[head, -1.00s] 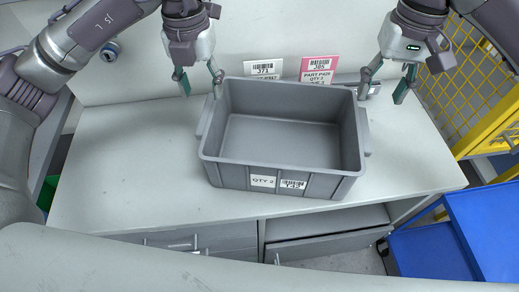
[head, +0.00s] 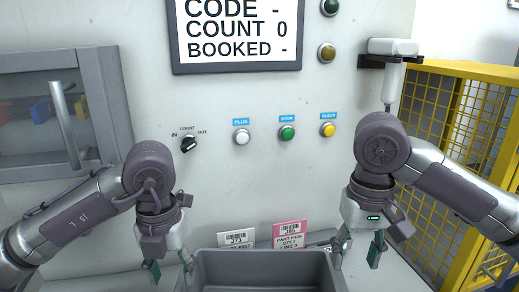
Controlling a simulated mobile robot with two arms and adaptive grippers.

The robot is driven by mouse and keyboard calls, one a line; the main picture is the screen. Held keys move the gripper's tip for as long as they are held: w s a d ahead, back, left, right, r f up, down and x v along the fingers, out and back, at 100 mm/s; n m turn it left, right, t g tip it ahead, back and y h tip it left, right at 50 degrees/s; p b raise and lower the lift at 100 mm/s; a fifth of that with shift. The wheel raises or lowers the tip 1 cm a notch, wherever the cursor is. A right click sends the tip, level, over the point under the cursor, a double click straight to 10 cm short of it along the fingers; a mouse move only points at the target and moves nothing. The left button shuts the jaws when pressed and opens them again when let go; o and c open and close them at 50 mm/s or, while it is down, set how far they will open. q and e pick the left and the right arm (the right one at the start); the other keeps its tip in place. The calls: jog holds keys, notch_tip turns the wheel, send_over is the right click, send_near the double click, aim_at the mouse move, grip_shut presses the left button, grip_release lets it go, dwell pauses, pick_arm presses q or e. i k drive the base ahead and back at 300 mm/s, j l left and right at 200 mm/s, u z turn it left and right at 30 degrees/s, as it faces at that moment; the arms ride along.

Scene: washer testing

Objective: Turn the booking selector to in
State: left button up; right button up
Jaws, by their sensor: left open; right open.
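The booking selector (head: 188,144) is a small black rotary knob on the pale panel in the head view. It is marked IN on its left, COUNT above and OUT on its right. The knob looks slanted, but I cannot tell for sure which mark it points to. My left gripper (head: 170,273) is open, pointing down, well below the selector and apart from it.
A display (head: 245,35) above reads CODE -, COUNT 0, BOOKED -. White (head: 242,137), green (head: 287,132) and yellow (head: 327,130) buttons sit right of the selector. A scanner-like device (head: 391,62) hangs at upper right. A handled glass door (head: 55,110) is at left, yellow mesh fencing (head: 470,110) at right.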

aim_at(189, 143)
jog(key=k, duration=1.4)
